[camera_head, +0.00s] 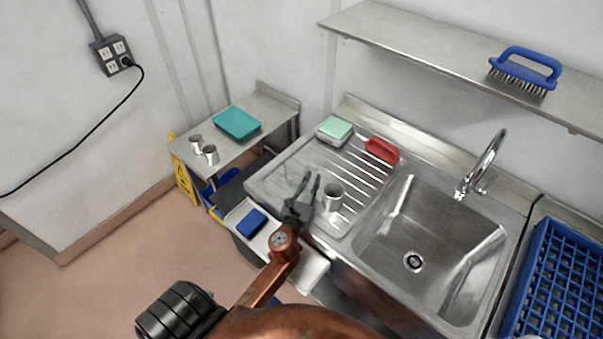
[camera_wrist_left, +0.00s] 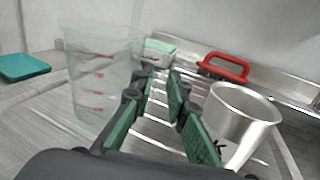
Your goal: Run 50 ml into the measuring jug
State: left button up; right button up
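A clear measuring jug (camera_wrist_left: 98,85) with red marks stands upright on the draining board, left of my left gripper in the left wrist view. In the head view the jug is too faint to make out surely. A metal cup (camera_head: 333,194) stands on the board just right of the gripper; in the left wrist view the cup (camera_wrist_left: 238,125) bears a dark letter like a K. My left gripper (camera_head: 309,183) is open, its green-padded fingers (camera_wrist_left: 161,78) apart with nothing between them. The tap (camera_head: 484,168) arches over the sink (camera_head: 440,235). My right gripper is out of view.
A red-handled item (camera_head: 381,150) and a green-topped box (camera_head: 334,130) sit at the back of the draining board. A side table (camera_head: 250,106) holds a teal tray (camera_head: 237,123) and two metal cups (camera_head: 210,155). A blue crate (camera_head: 560,280) is at right. A shelf (camera_head: 420,50) holds a blue brush (camera_head: 526,69).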

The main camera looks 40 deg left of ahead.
aim_at(317, 166)
pick_arm(q)
jog(key=x, duration=0.4)
jog(key=shift+w+d+f, duration=0.15)
jog(key=shift+w, duration=0.15)
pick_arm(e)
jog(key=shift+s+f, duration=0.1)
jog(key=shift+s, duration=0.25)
pick_arm(q)
grip_shut()
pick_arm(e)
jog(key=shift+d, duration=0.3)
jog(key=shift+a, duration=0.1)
pick_arm(q)
jog(key=shift+r, duration=0.5)
notch_tip(317, 166, up, 3)
jog(key=shift+f+p, duration=0.2)
jog(key=shift+p, duration=0.8)
jog(key=s+a+r+p, duration=0.3)
jog(key=s+r, duration=0.6)
jog(key=s, duration=0.4)
jog(key=shift+s+a+r+p, duration=0.3)
jog(key=shift+p, duration=0.05)
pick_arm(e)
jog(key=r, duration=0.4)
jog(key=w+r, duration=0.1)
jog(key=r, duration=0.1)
